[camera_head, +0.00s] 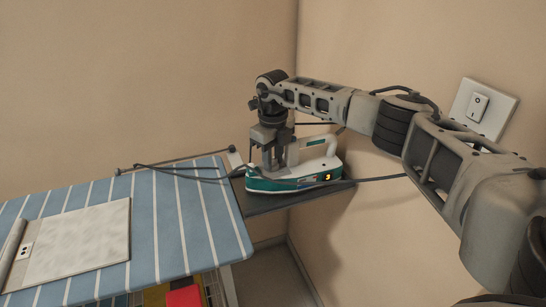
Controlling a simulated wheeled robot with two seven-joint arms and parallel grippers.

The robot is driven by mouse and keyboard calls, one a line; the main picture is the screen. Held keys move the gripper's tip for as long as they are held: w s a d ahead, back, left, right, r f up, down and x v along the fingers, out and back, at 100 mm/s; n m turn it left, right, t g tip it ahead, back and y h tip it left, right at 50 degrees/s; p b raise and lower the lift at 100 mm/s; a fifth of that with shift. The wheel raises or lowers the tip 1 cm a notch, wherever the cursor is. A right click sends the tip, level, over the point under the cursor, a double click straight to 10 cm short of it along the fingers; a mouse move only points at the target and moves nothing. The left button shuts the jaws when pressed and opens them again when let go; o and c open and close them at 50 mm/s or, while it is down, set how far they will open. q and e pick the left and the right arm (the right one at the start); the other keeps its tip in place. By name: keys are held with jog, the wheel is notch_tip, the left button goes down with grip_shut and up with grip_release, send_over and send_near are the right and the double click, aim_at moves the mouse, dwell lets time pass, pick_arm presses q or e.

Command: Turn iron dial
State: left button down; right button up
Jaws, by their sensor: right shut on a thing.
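The iron (300,172) is white and teal and stands on a dark rest at the right end of the ironing board. A small dark display on its side shows a lit yellow digit that looks like 3. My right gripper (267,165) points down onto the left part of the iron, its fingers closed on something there. The dial itself is hidden behind the fingers, so I take the grip to be on it. My left gripper is not in view.
The ironing board (215,205) has a blue striped cover. A dark cord (175,167) runs along the back edge. A wall switch (478,106) is at the right. Coloured items (183,296) show below the board.

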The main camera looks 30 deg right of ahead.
aim_at(273, 160)
jog(key=shift+r, duration=0.1)
jog(key=o, duration=0.8)
jog(key=shift+o, duration=0.8)
jog(key=shift+r, duration=0.25)
notch_tip(273, 160, up, 6)
jog(key=shift+p, duration=0.6)
jog(key=shift+r, duration=0.8)
